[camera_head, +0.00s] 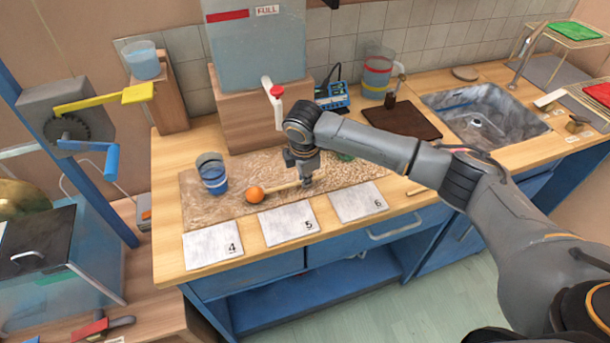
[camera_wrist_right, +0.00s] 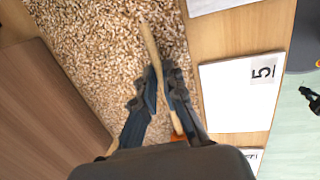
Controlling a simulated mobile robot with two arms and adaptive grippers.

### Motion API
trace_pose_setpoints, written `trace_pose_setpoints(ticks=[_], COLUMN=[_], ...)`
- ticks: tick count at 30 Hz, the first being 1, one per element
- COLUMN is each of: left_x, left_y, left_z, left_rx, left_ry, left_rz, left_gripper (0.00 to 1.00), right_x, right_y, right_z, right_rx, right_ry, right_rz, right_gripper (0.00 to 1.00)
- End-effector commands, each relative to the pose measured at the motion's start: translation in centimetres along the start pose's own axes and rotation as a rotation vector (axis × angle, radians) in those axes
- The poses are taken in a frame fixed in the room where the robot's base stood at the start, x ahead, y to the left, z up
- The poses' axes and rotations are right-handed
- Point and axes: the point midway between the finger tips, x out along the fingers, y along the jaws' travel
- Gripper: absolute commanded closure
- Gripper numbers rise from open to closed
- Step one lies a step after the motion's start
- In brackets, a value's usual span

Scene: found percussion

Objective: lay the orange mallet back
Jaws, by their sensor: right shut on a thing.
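The orange mallet has a round orange head (camera_head: 255,194) and a pale wooden handle (camera_head: 283,187). It is low over or on the brown pebbly mat (camera_head: 230,165), with its head to the left; I cannot tell if it touches. My right gripper (camera_head: 305,182) is shut on the handle. In the right wrist view the gripper fingers (camera_wrist_right: 161,75) are on either side of the handle (camera_wrist_right: 150,45), and the orange head (camera_wrist_right: 178,138) is mostly hidden behind my gripper body. My left gripper is not in view.
White cards numbered 4 (camera_head: 212,252), 5 (camera_head: 286,226) and 6 (camera_head: 358,203) lie along the front edge. A wooden block (camera_head: 245,120) with a tank (camera_head: 255,50) stands behind the mat.

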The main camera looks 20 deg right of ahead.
Motion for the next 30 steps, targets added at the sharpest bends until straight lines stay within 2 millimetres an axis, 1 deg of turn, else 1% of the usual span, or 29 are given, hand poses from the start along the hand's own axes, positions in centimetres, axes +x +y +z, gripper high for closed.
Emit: trace_pose_setpoints(ticks=[2, 3, 6, 15, 17, 19, 23, 30], left_x=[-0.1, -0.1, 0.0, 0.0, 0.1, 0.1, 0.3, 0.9], left_y=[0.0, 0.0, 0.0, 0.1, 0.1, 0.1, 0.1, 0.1], left_z=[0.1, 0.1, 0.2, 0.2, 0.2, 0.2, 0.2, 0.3], left_rx=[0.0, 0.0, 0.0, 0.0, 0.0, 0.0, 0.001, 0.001], left_ry=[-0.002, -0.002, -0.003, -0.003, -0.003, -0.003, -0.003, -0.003], left_rz=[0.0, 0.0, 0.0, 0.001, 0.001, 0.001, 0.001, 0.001], left_gripper=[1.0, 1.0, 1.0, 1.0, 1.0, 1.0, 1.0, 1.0], right_x=[0.2, 0.2, 0.2, 0.1, -0.1, -0.8, -3.1, -8.3], right_y=[-0.1, 0.0, 0.0, 0.0, 0.0, 0.1, 0.1, 0.1], right_z=[0.0, 0.0, 0.0, 0.0, 0.0, -0.1, -0.1, -0.1], right_rx=[0.0, 0.0, 0.0, 0.0, 0.0, -0.001, -0.002, -0.001], right_ry=[0.001, 0.001, 0.001, 0.001, 0.001, 0.003, 0.002, 0.003], right_rz=[0.0, 0.0, 0.0, 0.0, 0.001, 0.002, 0.004, 0.003], right_gripper=[1.0, 0.87, 0.68, 0.68, 0.68, 0.68, 0.68, 0.68])
